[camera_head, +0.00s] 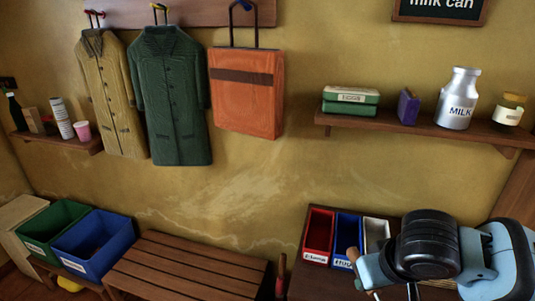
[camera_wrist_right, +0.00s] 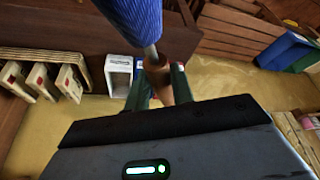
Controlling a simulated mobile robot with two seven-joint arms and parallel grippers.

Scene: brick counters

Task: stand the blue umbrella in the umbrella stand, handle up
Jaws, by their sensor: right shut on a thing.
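The blue umbrella (camera_wrist_right: 137,18) shows in the right wrist view with its folded canopy at the top edge. A short metal shaft leads to its brown handle (camera_wrist_right: 157,80). My right gripper (camera_wrist_right: 157,90) is shut on the umbrella at the handle end; the canopy's far end is out of frame. In the head view my right arm reaches in at the lower right, and a small brown piece (camera_head: 353,254), likely the handle, shows beside the wrist. I cannot make out the umbrella stand in either view. My left gripper is not in view.
A slatted bench (camera_head: 190,262) stands at lower centre, with a blue crate (camera_head: 110,262) and a green crate (camera_head: 40,240) to its left. Red, blue and white bins (camera_head: 319,232) sit near my right arm. A brown-red upright stick (camera_head: 281,272) shows beside the bench. Coats hang above.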

